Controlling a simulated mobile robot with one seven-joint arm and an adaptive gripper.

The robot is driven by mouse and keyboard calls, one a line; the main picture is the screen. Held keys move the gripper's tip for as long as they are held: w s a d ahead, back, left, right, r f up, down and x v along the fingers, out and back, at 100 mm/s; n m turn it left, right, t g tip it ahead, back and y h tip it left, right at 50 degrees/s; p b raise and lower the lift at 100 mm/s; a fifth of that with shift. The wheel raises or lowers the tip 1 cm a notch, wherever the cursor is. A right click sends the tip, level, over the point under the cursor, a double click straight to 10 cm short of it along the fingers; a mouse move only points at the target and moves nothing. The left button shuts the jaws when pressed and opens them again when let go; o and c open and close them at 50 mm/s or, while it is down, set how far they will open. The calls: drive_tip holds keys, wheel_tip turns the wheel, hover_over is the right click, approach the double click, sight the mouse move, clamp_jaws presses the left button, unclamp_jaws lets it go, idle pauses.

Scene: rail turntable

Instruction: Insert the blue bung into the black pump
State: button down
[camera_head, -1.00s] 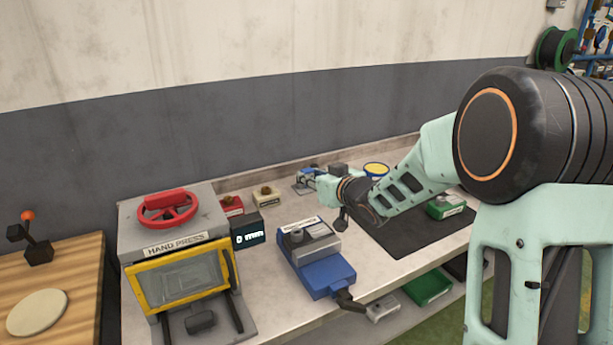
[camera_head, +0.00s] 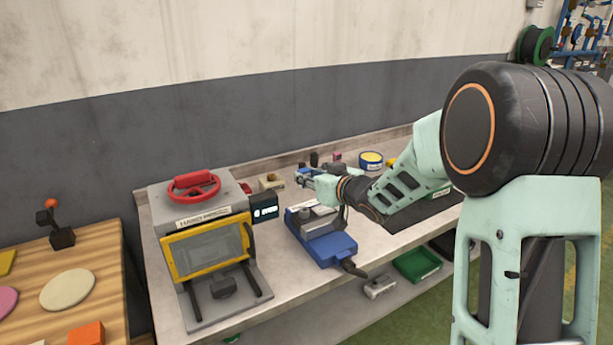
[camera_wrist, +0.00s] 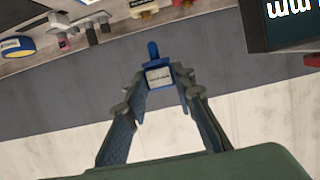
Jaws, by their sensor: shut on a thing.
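The blue bung (camera_wrist: 153,51) is between my fingertips in the wrist view, with a pale label on its near face and a narrow blue stem pointing away. My gripper (camera_wrist: 160,84) is shut on it and holds it above the bench. In the head view, my gripper (camera_head: 310,178) is over the back of the bench, behind the blue vise; the bung is too small to make out there. A small black upright piece (camera_head: 314,159) stands behind my gripper. I cannot tell whether it is the black pump.
A hand press (camera_head: 205,250) with a display (camera_head: 264,207) stands at left. The blue vise (camera_head: 328,247) is close in front of my gripper. A cream block (camera_head: 271,182), pink piece (camera_head: 337,156) and tape roll (camera_head: 371,160) are along the back. A dark mat (camera_head: 430,208) lies right.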

idle(0.3)
drive_tip(key=shift+f+b, duration=2.35)
drive_tip(key=shift+f, duration=0.6)
drive_tip(key=shift+f+b, duration=1.25)
drive_tip(key=shift+f, duration=0.4)
drive_tip(key=c, duration=1.5)
unclamp_jaws()
drive_tip(key=shift+c, duration=0.2)
drive_tip(key=v, duration=1.2)
drive_tip(key=shift+r, duration=0.1)
